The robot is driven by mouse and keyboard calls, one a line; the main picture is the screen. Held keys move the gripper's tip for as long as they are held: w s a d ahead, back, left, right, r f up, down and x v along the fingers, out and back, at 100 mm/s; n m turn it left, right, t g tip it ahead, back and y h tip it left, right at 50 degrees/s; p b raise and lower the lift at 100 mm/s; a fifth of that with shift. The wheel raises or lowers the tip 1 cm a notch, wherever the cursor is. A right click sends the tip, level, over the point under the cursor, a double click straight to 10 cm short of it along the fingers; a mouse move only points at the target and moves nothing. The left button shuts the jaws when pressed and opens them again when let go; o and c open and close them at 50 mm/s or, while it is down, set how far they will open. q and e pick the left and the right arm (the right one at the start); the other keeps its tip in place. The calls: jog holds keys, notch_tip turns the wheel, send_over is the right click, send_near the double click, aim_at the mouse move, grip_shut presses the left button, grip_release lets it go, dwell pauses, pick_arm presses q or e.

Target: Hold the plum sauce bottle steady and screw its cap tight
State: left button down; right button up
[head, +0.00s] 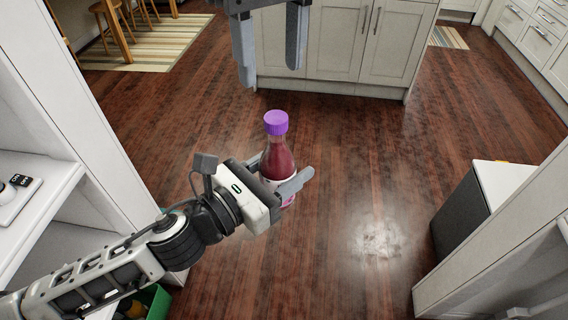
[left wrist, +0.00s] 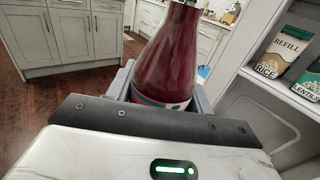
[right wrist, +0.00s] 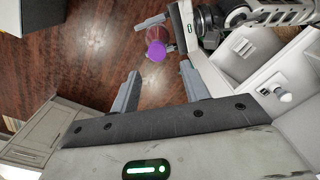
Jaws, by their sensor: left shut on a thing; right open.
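The plum sauce bottle (head: 277,158) is dark red with a pale label and stands upright in the air in the head view. Its purple cap (head: 276,122) sits on top; whether it is tight cannot be told. My left gripper (head: 296,190) is shut around the bottle's lower body. The left wrist view shows the bottle (left wrist: 168,60) between the fingers, with its cap out of frame. My right gripper (head: 270,75) is open and empty, above and apart from the cap. In the right wrist view the cap (right wrist: 156,51) shows beyond the open fingers.
White shelves (head: 110,130) stand at the left, with a green crate (head: 155,300) low beside them. A dark bin-like box with a pale top (head: 497,185) stands at the right. Cabinets (head: 340,45) are at the back. The wooden floor between is clear.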

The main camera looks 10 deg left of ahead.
aim_at(276, 116)
jog(key=shift+w+d+r, duration=0.15)
jog(key=shift+w+r, duration=0.05)
jog(key=shift+f, duration=0.1)
jog(key=shift+f, duration=3.95)
jog(key=shift+c, duration=0.4)
